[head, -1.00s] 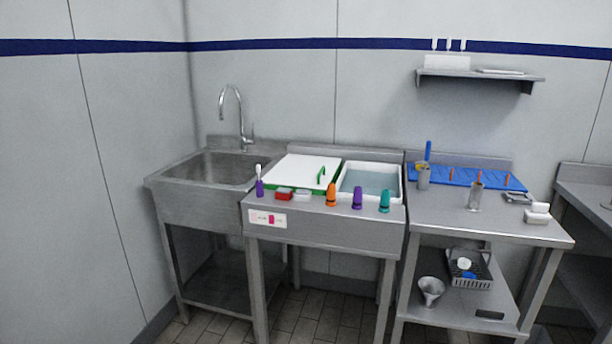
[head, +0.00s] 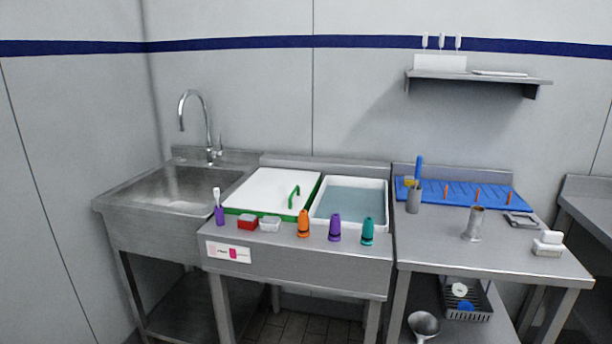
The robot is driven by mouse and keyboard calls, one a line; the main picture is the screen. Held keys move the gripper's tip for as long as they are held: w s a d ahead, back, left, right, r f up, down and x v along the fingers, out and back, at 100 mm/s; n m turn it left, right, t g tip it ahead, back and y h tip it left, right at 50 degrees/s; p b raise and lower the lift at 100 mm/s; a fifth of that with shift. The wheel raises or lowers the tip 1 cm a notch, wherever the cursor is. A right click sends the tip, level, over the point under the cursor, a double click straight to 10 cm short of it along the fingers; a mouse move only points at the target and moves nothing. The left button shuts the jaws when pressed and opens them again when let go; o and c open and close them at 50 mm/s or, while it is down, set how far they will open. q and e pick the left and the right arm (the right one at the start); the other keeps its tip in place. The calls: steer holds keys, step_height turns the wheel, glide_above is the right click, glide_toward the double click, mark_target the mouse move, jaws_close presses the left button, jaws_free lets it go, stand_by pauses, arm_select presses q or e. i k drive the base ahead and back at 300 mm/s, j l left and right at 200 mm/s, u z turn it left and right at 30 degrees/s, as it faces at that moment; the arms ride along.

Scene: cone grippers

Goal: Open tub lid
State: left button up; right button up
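Two tubs sit side by side in the middle counter in the head view. The left tub is covered by a flat white lid (head: 268,187) with a green rim and a green upright handle (head: 294,197) near its right side. The lid lies flat over the tub, so what is inside is hidden. The right tub (head: 385,201) is uncovered and holds bluish water (head: 350,202). Neither of my grippers shows in the view.
Along the front ledge stand a purple-handled brush (head: 219,213), a red box (head: 247,222), a clear box (head: 270,224), and orange (head: 303,224), purple (head: 335,228) and teal (head: 368,231) cones. A steel sink (head: 120,197) is left; a side table (head: 440,243) with a blue mat (head: 465,192) is right.

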mark_target(270, 190)
steer(key=i+l+u, duration=0.25)
steer(key=u, duration=0.15)
steer(key=i+l+u, duration=0.35)
steer(key=k+j, duration=0.05)
steer(key=k, duration=0.05)
